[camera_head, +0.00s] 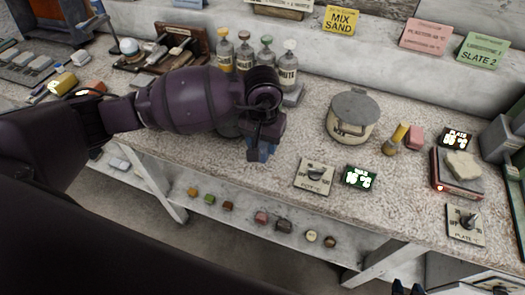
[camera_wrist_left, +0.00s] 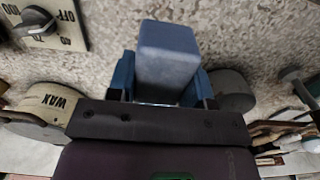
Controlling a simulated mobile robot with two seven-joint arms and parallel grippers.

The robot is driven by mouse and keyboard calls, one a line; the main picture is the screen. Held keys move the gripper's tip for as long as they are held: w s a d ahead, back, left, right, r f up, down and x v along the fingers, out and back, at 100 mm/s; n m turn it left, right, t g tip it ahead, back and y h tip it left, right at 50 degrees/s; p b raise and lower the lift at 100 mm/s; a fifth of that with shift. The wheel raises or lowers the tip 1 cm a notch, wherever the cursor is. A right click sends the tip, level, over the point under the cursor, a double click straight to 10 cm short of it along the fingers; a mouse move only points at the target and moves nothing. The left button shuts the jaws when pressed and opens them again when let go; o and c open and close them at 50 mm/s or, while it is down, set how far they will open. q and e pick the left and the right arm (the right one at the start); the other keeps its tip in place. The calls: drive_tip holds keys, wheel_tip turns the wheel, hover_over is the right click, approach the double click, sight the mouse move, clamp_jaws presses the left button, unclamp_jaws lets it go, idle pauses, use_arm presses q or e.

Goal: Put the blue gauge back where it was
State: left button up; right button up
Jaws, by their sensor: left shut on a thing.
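The blue gauge is a plain blue-grey block (camera_wrist_left: 167,58), held between the blue fingers of my left gripper (camera_wrist_left: 165,80) in the left wrist view. In the head view my left gripper (camera_head: 262,148) points down over the front part of the bench, left of the pot dial plate. The gauge is mostly hidden there by the gripper. I cannot tell whether its far end touches the bench.
A lidded wax pot (camera_head: 352,118), a pot dial plate (camera_head: 314,176) and a green display (camera_head: 359,178) stand to the right. Bottles (camera_head: 288,66) stand behind my left arm. A grey round thing (camera_wrist_left: 231,90) is beside the gripper. The bench front (camera_head: 240,165) is clear nearby.

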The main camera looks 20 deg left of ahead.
use_arm(q)
drive_tip(key=shift+f, duration=2.25)
drive_tip(key=o, duration=0.8)
drive_tip(key=shift+o, duration=0.2)
drive_tip(key=shift+r, duration=6.2)
